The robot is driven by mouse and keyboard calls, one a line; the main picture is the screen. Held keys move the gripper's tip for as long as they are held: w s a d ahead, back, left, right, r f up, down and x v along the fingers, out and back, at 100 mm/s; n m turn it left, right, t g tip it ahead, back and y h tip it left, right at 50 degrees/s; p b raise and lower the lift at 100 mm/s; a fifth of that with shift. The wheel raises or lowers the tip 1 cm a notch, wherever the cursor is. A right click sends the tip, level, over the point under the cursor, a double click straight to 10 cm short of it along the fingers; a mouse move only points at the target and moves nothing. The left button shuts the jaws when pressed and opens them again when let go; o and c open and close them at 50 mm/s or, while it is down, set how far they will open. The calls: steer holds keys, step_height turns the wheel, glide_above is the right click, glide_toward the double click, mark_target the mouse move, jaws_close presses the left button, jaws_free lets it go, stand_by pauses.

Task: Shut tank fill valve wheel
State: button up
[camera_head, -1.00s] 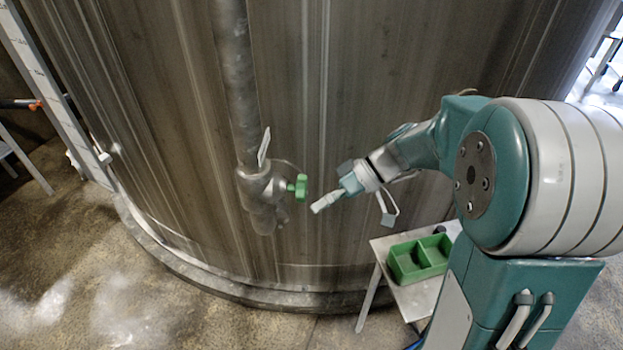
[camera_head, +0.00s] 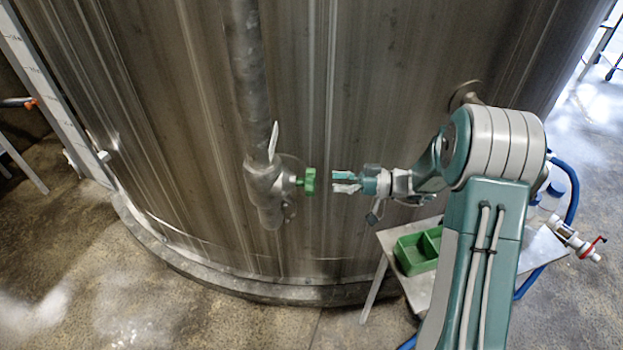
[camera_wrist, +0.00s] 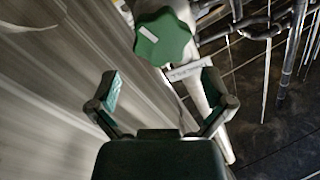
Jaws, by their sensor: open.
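The green valve wheel (camera_head: 309,181) sits on a grey valve body (camera_head: 265,186) at the foot of a vertical pipe on the tank, in the head view. In the wrist view the lobed wheel (camera_wrist: 163,38) faces me, with a small white mark on it. My gripper (camera_head: 338,182) is open and empty, just right of the wheel at about the same height, with a small gap between. In the wrist view its two fingertips (camera_wrist: 158,82) are spread apart, and the wheel lies ahead of them, above centre. A pale tag or lever (camera_head: 273,141) stands up at the valve.
The large metal tank (camera_head: 380,80) curves behind the valve. A small table (camera_head: 440,288) with a green divided tray (camera_head: 408,257) stands low at the right, below my arm.

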mark_target(310, 180)
steer(key=a, duration=0.6)
steer(key=shift+w+a, duration=0.1)
steer(key=shift+w, duration=0.15)
steer(key=c, duration=0.8)
